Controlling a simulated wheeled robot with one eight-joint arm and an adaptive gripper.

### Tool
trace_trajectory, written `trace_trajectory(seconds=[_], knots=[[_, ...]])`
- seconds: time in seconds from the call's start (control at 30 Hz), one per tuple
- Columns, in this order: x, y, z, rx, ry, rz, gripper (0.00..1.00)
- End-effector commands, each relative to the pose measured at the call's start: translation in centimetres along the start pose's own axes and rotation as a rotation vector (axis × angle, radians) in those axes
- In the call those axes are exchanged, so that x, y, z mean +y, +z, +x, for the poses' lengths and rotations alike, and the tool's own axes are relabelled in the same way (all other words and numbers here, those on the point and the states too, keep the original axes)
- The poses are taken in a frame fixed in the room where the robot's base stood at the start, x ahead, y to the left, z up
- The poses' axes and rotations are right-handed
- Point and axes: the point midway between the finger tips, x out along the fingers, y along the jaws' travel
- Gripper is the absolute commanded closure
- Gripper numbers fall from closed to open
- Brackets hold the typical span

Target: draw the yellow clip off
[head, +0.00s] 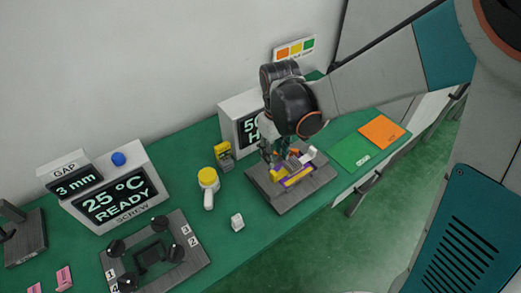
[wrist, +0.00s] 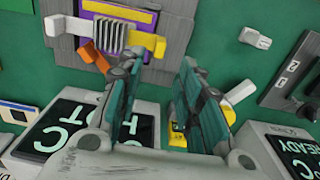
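Beneath is a purple board (wrist: 118,8) on a grey base plate (head: 287,202). An orange piece (wrist: 95,54) sticks out beside the block. My gripper (wrist: 158,68) has its two teal fingers apart with nothing between them. In the head view my gripper (head: 273,152) is over the far left side of the plate and partly hides the parts there. I cannot tell its exact height above the clip.
A yellow-topped tool (head: 208,183), a small yellow-and-grey item (head: 223,154) and a white block (head: 237,222) stand left of the plate. A display box (head: 240,122) is close behind my gripper. Green (head: 350,151) and orange (head: 382,132) cards lie right.

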Motion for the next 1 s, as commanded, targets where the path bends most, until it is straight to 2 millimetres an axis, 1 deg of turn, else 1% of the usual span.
trace_trajectory(seconds=[0.03,0.2,0.3,0.4,0.5,0.6,0.87,0.9,0.97,1.0], knots=[[0.0,0.0,1.4,0.000,0.000,0.000,0.67],[0.0,0.0,4.6,0.000,0.000,0.001,0.67],[0.1,0.0,6.2,0.000,0.000,0.001,0.67],[0.1,0.0,7.3,0.000,0.000,0.002,0.67],[0.1,0.0,8.0,0.000,0.000,0.002,0.67],[0.0,0.1,8.3,0.000,0.000,0.002,0.67],[0.0,0.1,8.4,0.000,0.000,0.002,0.67],[0.0,0.1,8.4,0.000,0.000,0.002,0.71],[0.0,0.1,8.4,0.000,0.000,0.002,0.85],[0.1,0.1,8.4,0.001,0.000,0.002,0.94]])
